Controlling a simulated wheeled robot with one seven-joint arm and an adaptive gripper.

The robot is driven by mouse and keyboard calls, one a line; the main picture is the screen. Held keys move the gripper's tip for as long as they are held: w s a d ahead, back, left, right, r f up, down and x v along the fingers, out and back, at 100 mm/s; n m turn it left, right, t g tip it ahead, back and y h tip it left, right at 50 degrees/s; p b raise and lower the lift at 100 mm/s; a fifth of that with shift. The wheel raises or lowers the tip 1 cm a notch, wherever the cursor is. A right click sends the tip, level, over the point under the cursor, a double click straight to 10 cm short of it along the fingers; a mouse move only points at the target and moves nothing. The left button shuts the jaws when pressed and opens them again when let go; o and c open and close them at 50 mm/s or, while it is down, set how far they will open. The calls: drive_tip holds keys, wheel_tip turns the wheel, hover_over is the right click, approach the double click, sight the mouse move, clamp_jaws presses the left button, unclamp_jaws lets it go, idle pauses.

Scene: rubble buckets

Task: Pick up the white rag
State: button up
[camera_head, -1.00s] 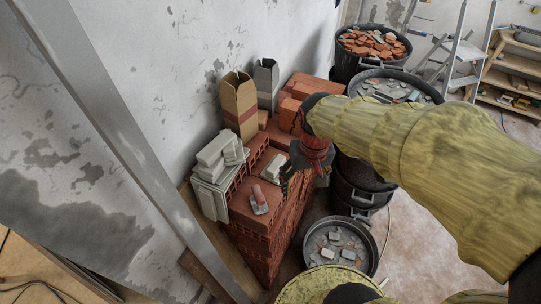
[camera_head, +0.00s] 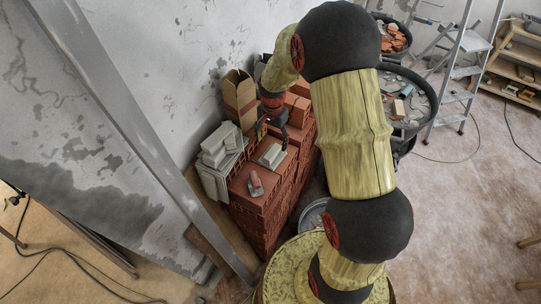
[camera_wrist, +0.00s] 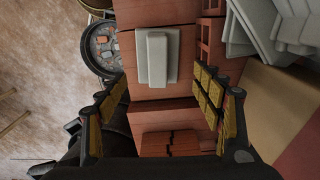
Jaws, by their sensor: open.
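A pale, off-white rectangular piece (camera_head: 272,156) lies flat on the red brick stack; it is the only thing here that could be the white rag, though it looks stiff and I cannot tell for sure. In the wrist view the piece (camera_wrist: 157,57) lies ahead of the fingertips, roughly midway between them, with a raised narrower middle. My gripper (camera_wrist: 162,86) is open with nothing between its fingers.
Pale blocks (camera_head: 220,148) and a cardboard box (camera_head: 239,98) stand along the wall side of the stack. A pink-handled trowel (camera_head: 255,183) lies at the near end. Rubble buckets (camera_head: 405,100) and a stepladder (camera_head: 465,65) are right.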

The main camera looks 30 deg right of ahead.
sight(273, 153)
drive_tip(key=shift+s+f+p, duration=0.2)
drive_tip(key=shift+f+p, duration=0.85)
drive_tip(key=shift+f, duration=2.8)
drive_tip(key=c, duration=0.3)
drive_tip(key=shift+s, duration=0.3)
drive_tip(key=c, duration=1.1)
